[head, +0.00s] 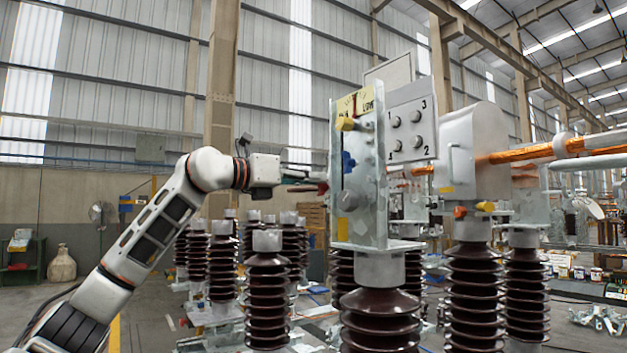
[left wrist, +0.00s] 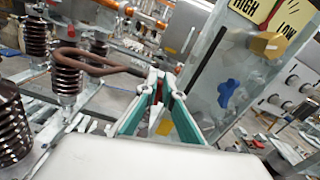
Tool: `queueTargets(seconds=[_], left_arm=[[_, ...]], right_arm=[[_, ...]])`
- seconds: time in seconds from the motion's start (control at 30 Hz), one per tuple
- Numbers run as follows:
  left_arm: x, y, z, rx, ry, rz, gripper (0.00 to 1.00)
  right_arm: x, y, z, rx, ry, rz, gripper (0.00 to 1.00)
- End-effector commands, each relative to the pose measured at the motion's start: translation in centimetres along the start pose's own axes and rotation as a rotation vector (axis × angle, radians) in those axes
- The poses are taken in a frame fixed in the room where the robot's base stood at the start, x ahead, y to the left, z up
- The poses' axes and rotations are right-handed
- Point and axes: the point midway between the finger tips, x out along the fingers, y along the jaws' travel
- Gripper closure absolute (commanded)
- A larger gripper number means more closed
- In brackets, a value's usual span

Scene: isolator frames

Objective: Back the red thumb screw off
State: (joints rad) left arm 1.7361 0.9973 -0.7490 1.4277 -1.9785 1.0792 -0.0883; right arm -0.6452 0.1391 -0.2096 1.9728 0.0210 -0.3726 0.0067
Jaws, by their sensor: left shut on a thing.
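The red thumb screw (head: 322,188) shows as a small red patch at the left edge of the upright metal bracket (head: 371,215). It also shows in the left wrist view (left wrist: 159,92), mostly hidden between the fingers. My left gripper (head: 318,183) reaches in from the left, and its green-sided fingers (left wrist: 164,84) are shut on the red screw. How far the screw sits in its thread cannot be seen. My right gripper is not in view.
The bracket carries a yellow knob (head: 345,124), a blue knob (head: 348,162) and a HIGH/LOW label (left wrist: 266,14). A panel with numbered knobs (head: 410,118) stands right. A brown looped rod (left wrist: 100,61) lies left of the fingers. Brown ribbed insulators (head: 267,295) stand below.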

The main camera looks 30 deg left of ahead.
Motion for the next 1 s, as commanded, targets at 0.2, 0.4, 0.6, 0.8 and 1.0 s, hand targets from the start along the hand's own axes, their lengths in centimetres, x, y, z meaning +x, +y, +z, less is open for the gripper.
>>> queueTargets(seconds=[0.2, 0.4, 0.6, 0.8, 1.0], left_arm=[[0.2, 0.1, -0.4, -0.064, 0.011, -0.001, 1.00], [0.2, 0.3, -0.4, -0.198, 0.013, -0.001, 1.00], [0.2, 0.6, -0.7, -0.384, 0.017, 0.000, 1.00], [0.3, 0.9, -1.0, -0.574, 0.019, 0.001, 1.00], [0.3, 1.1, -1.3, -0.763, 0.020, 0.002, 1.00]], right_arm=[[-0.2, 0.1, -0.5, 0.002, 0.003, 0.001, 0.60], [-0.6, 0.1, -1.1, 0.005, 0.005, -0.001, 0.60], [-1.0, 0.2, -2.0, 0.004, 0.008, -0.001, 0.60], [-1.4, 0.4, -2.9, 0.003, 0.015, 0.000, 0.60], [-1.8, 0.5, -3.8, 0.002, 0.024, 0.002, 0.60]])
